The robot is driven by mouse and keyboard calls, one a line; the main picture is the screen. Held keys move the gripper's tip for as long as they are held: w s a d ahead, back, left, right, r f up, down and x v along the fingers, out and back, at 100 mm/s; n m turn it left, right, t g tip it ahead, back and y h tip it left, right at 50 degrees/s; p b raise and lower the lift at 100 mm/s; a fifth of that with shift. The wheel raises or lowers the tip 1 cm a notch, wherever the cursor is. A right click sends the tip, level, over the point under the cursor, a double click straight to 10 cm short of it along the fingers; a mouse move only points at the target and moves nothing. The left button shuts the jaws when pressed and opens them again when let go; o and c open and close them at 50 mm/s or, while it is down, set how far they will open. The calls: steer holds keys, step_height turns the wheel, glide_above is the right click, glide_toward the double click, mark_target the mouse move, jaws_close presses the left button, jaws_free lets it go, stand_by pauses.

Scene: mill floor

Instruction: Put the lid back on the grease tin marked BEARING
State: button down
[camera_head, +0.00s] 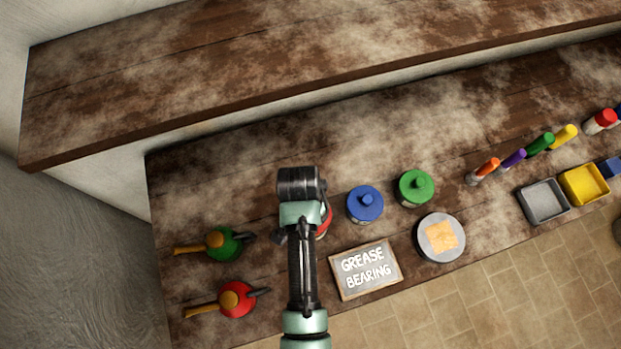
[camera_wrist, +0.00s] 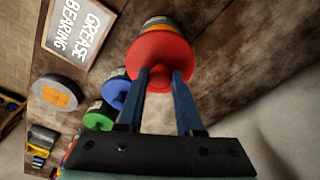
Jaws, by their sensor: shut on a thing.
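My gripper (camera_wrist: 158,76) is shut on the knob of a red lid (camera_wrist: 178,52) in the wrist view. The lid is at the top of a tin (camera_wrist: 160,22) with a pale label that I cannot read. Whether the lid sits fully on the tin or just above it, I cannot tell. In the head view my arm hides most of this tin, and only a red edge (camera_head: 326,222) shows. A board (camera_head: 365,270) reading GREASE BEARING lies to the right. A blue-lidded tin (camera_head: 365,204) and a green-lidded tin (camera_head: 416,187) stand to the right.
A round grey piece with an orange-tan square (camera_head: 440,237) lies near the front edge. Green (camera_head: 222,245) and red (camera_head: 237,300) oil cans stand at left. Grey (camera_head: 544,200) and yellow (camera_head: 583,185) trays and several capped bottles are at right. A raised shelf (camera_head: 250,70) runs behind.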

steer(key=shift+f+b, duration=2.3)
steer(key=shift+b, duration=0.15)
steer(key=shift+w+f+b, duration=0.1)
steer(key=shift+f+b, duration=0.4)
steer(key=shift+f, duration=0.45)
steer(key=shift+r+p, duration=0.1)
steer(key=shift+p, duration=0.4)
steer(key=shift+f+p, duration=0.2)
steer(key=shift+p, duration=0.1)
jaws_free()
stand_by(0.6)
steer(key=shift+r, duration=0.1)
steer(key=shift+r+p, duration=3.45)
steer(key=shift+p, duration=0.2)
